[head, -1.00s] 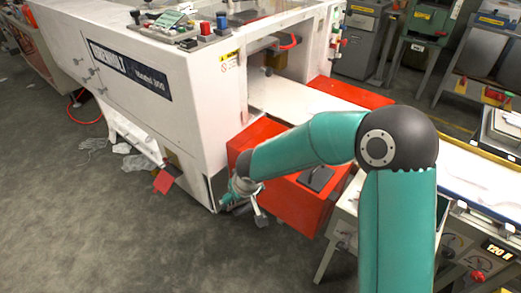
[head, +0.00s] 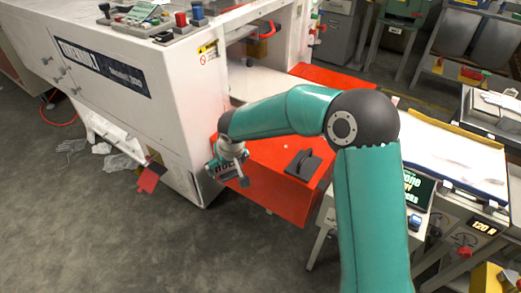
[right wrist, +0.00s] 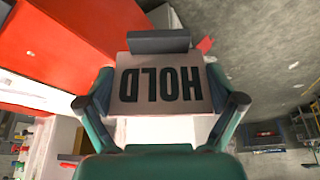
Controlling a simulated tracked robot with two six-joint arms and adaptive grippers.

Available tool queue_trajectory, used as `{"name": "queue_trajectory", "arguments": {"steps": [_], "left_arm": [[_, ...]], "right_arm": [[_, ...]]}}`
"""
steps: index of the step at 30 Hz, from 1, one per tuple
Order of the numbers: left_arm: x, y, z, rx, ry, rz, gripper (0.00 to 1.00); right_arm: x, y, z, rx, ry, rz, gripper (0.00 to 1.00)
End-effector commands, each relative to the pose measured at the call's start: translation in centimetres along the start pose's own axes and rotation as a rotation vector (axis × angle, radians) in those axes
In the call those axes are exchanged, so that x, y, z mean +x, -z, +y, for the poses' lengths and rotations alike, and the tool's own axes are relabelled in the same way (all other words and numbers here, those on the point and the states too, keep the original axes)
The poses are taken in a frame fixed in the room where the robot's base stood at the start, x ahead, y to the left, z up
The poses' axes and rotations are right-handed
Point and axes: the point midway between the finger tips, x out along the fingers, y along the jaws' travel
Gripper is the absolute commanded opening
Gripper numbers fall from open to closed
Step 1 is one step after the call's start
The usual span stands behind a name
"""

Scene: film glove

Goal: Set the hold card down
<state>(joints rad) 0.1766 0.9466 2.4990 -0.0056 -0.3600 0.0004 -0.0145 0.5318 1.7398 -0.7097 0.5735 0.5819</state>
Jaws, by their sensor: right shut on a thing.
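The hold card (right wrist: 162,88) is a pale plate with HOLD in dark letters, upside down in the right wrist view, with a grey bar along its far edge. My right gripper (right wrist: 161,92) is shut on it, one finger at each side. In the head view, the right gripper (head: 229,162) holds the card (head: 224,170) in the air by the left end of the red box (head: 265,165). The card is small and partly hidden by the gripper there. My left gripper is not in view.
A white machine (head: 150,95) stands behind and left of the gripper. A black handle-like piece (head: 303,164) sits on the red box. A dark screen (head: 417,187) and a tray bench (head: 455,165) are at right. Open grey floor (head: 110,240) lies in front.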

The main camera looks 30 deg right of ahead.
Motion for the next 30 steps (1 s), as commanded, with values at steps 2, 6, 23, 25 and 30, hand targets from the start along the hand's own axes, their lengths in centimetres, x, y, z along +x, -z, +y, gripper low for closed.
{"name": "queue_trajectory", "arguments": {"steps": [2, 6, 23, 25, 30], "left_arm": [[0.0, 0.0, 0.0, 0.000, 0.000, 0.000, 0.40], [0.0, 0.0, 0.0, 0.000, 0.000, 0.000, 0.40], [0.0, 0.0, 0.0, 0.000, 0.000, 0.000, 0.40], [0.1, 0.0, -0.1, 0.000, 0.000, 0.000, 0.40], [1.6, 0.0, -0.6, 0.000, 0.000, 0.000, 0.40]], "right_arm": [[-0.2, 2.9, 2.1, 0.049, -0.019, 0.005, 0.66], [-1.2, 7.4, 6.1, 0.132, -0.054, 0.003, 0.66], [-7.7, 14.7, 16.5, 0.279, -0.116, 0.000, 0.66], [-7.7, 14.7, 16.7, 0.278, -0.116, -0.001, 0.66], [-5.6, 13.7, 16.9, 0.277, -0.116, -0.004, 0.66]]}}
